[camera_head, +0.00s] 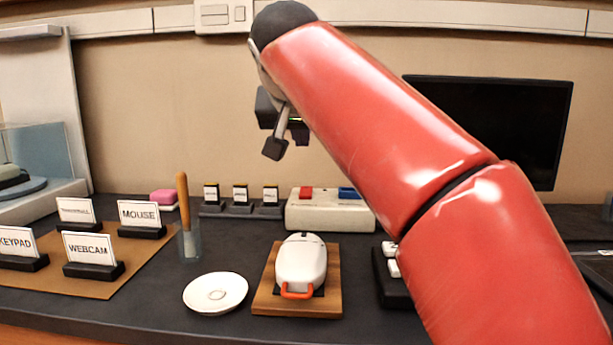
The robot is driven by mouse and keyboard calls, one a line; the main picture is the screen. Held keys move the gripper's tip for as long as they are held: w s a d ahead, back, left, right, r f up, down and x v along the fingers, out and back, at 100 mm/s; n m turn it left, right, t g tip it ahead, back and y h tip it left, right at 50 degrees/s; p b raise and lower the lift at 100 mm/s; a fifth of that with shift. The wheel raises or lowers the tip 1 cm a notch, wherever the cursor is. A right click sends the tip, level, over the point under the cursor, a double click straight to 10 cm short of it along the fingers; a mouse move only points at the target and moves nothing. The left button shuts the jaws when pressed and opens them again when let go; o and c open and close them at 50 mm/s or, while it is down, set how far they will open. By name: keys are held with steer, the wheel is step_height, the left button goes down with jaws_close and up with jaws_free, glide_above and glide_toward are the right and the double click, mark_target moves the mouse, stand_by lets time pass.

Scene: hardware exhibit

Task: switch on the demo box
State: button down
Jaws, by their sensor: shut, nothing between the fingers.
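A cream box (330,214), which looks like the demo box, stands at the back of the dark counter. It has a red switch or button (306,192) at its top left and a blue one (348,192) at its top right. I cannot tell from the picture whether the box is on. My gripper (277,147) hangs above the counter, up and left of the box in the picture. It is shut and empty, apart from the box.
A white saucer (215,292), a glass with a wooden stick (188,242) and small labelled stands (240,206) are left. Label cards (93,254) stand on a brown mat. A dark monitor (520,130) is behind.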

steer(key=b, duration=0.2)
glide_above(305, 192)
steer(key=s, duration=0.1)
step_height(305, 192, down, 6)
steer(key=shift+f, duration=0.1)
steer(key=f, duration=0.1)
steer(key=f+b, duration=0.1)
steer(key=shift+w+d+f, duration=0.1)
steer(key=shift+w+f, duration=0.1)
steer(key=shift+f, duration=0.1)
steer(key=shift+w+f, duration=0.15)
steer(key=shift+f, duration=0.45)
steer(key=shift+r, duration=0.15)
